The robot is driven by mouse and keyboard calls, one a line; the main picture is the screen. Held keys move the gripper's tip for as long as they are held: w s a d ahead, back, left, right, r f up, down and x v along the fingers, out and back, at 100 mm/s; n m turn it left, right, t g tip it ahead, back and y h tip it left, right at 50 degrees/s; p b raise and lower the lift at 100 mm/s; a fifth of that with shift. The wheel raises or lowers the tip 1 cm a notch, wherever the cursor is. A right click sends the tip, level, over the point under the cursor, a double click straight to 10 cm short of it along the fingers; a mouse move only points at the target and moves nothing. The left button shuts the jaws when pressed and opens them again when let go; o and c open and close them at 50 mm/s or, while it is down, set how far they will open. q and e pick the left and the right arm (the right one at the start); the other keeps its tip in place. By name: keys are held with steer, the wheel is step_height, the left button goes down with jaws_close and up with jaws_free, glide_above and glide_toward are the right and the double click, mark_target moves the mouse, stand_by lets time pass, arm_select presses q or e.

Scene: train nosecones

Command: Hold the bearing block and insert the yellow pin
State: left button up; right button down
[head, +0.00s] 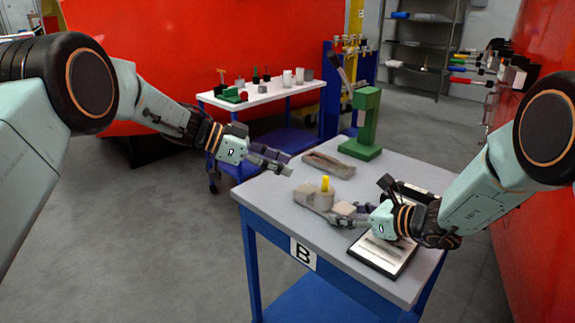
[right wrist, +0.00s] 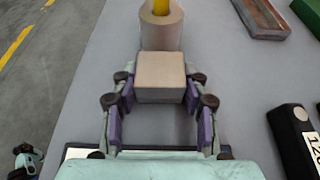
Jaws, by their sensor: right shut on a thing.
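The bearing block (head: 314,200) is a grey-beige part with a round boss, lying on the grey table. The yellow pin (head: 325,184) stands upright in the top of the boss, with its upper part showing. In the right wrist view the boss (right wrist: 161,30) and pin (right wrist: 161,6) are at the top, partly cut off. My right gripper (head: 345,215) is shut on the near end of the bearing block; its purple pads sit on both sides of the square end (right wrist: 160,77). My left gripper (head: 287,163) is empty above the table's left edge; its fingers appear apart.
The blue-legged table (head: 270,195) is marked B. A green press (head: 366,125) stands at its back, with a shallow brown tray (head: 329,163) before it. A framed document (head: 384,255) lies under my right arm. A white table (head: 265,93) stands behind.

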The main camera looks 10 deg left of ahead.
stand_by(0.3)
steer(key=c, duration=0.6)
jaws_free()
